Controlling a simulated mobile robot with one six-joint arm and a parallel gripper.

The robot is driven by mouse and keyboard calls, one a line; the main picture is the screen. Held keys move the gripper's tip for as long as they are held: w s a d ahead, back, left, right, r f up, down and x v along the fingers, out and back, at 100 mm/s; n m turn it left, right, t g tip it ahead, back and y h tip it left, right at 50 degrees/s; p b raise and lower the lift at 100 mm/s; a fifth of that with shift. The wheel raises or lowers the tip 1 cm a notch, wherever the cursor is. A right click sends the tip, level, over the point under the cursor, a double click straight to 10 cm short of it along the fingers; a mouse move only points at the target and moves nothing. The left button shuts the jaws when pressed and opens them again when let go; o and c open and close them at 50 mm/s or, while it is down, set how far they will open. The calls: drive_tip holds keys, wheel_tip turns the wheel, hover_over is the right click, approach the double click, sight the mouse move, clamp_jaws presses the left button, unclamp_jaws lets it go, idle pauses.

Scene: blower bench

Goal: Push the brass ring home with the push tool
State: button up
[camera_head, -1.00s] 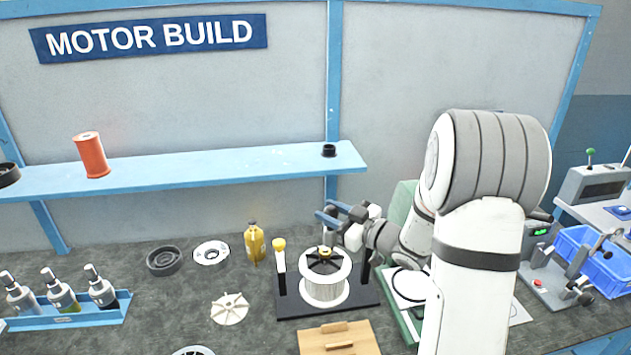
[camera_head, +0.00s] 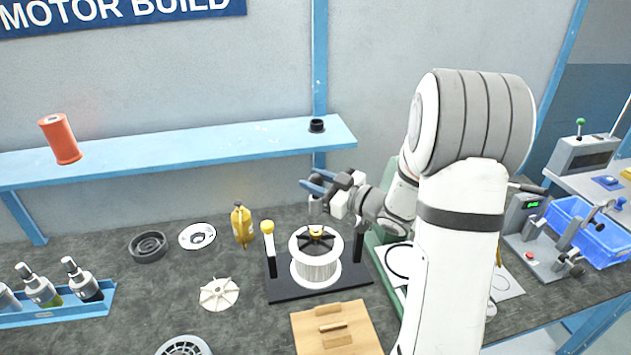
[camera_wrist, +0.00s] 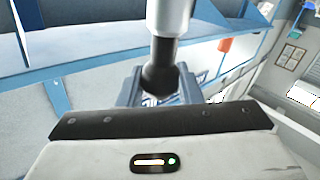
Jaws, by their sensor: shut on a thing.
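My gripper (camera_head: 322,187), with blue fingers, is shut on the push tool (camera_head: 315,207), a short grey cylinder. In the wrist view the push tool (camera_wrist: 170,30) is a pale metal shaft with a dark rounded end between the fingers. The brass ring (camera_head: 316,231) shows as a small gold spot at the centre of the black spider, on top of the white finned wheel (camera_head: 316,268). The tool hangs above the ring, with a gap seen between them. How far down the ring sits is too small to tell.
A wooden block (camera_head: 335,328) lies in front. A shelf (camera_head: 200,150) runs behind.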

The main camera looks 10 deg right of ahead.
sight(321, 205)
drive_tip(key=shift+f+b, duration=2.1)
drive_tip(key=shift+f, duration=0.45)
drive_tip(key=shift+f+b, duration=0.9)
drive_tip(key=shift+r, duration=0.15)
idle(0.3)
drive_tip(key=shift+r+p, duration=2.35)
drive_tip(key=shift+r, duration=1.1)
drive_tip(key=shift+f, duration=0.15)
